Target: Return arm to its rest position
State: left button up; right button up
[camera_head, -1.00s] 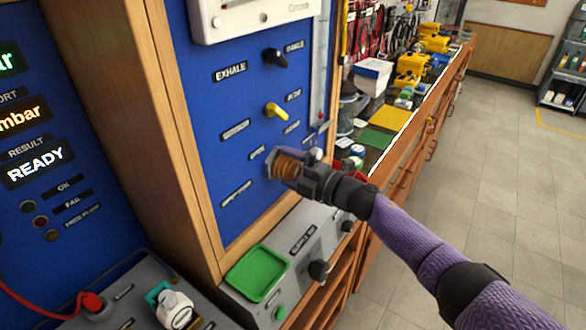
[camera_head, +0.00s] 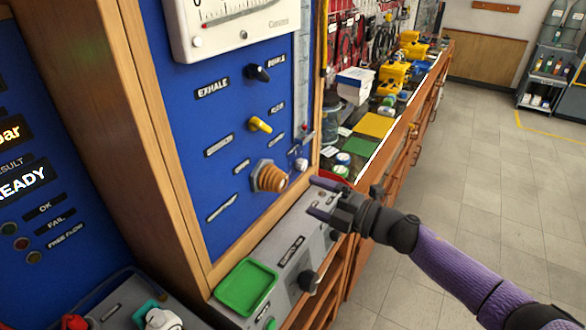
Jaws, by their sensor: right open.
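My right gripper (camera_head: 322,198) is open and empty, with its two dark fingers pointing left. It is apart from the blue test panel (camera_head: 225,120), to the right of a brass-coloured threaded port (camera_head: 271,177) with a hex base. My right arm (camera_head: 455,262) in its purple sleeve comes in from the lower right. No rest marker for the arm shows. My left gripper is out of view.
A cluttered workbench (camera_head: 375,125) runs behind. Floor at right (camera_head: 490,190) is clear.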

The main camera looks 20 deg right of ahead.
jog(key=s+a+f+m+h, duration=0.4)
jog(key=s+f+m+h, duration=0.5)
jog(key=m, duration=0.7)
jog(key=s+a+f+m+g+h, duration=0.25)
jog(key=s+m+g, duration=0.6)
jog(key=s, duration=0.85)
jog(key=s+f+n+g+b, duration=0.15)
jog(key=f+b, duration=0.25)
jog(key=f, duration=1)
jog(key=s+f+g+b, duration=0.2)
jog(key=s+f+b, duration=0.15)
jog(key=f, duration=1.15)
jog(key=s+d+f+g+b, duration=0.1)
jog(key=s+d+f+b, duration=0.2)
jog(key=s+f, duration=0.8)
notch_tip(320, 180, down, 3)
jog(key=shift+s+d+r+g+b, duration=0.1)
jog(key=shift+s+d+g+b, duration=0.2)
jog(key=shift+b, duration=0.9)
